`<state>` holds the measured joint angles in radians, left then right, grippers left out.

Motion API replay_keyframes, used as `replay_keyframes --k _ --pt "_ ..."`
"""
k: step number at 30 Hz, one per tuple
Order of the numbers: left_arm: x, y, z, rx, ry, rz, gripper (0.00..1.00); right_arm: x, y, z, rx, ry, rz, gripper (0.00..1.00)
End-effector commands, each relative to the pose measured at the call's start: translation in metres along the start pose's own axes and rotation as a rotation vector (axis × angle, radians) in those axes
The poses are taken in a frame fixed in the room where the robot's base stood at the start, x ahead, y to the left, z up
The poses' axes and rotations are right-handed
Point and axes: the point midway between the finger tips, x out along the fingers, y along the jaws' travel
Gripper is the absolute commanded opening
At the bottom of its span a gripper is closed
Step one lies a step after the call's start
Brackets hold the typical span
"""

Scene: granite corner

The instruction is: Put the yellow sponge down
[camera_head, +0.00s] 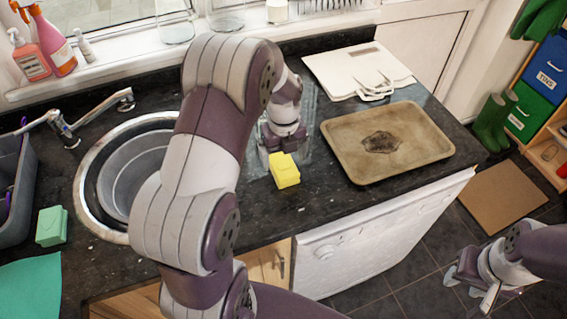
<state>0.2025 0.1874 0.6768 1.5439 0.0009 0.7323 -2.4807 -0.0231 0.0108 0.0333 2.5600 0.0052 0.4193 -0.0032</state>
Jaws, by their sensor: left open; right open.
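The yellow sponge (285,172) rests on the dark counter, left of the baking tray and right of the sink. My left gripper (272,160) is open at the far side of the sponge, very close to it. I cannot tell whether a finger touches the sponge. My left arm covers part of the sink and counter. My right gripper (468,287) is open and empty, low at the right, over the tiled floor beyond the counter's front edge.
The sink (88,185), tap (67,130), green sponge (51,226) and grey caddy (18,200) are at the left. Bottles (53,42) stand on the windowsill.

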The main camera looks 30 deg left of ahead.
Motion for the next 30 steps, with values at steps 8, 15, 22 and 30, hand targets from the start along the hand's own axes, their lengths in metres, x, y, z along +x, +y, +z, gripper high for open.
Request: replay_keyframes --k 8,15,22,30 --pt "-0.07 -0.001 0.001 0.0 -0.002 -0.002 0.91 0.0 0.0 0.0 0.0 0.0 0.0 0.43" --pt "-0.082 0.0 -0.015 -0.213 -0.005 -0.006 0.91 -0.001 0.0 0.0 0.0 0.0 0.0 0.43" --pt "-0.066 0.017 -0.088 -1.274 -0.008 -0.072 0.91 -0.001 0.0 0.0 0.0 0.0 0.0 0.43" --pt "-0.05 0.046 -0.146 -2.153 0.056 -0.13 0.91 0.0 0.0 0.0 0.0 0.0 0.0 0.43"
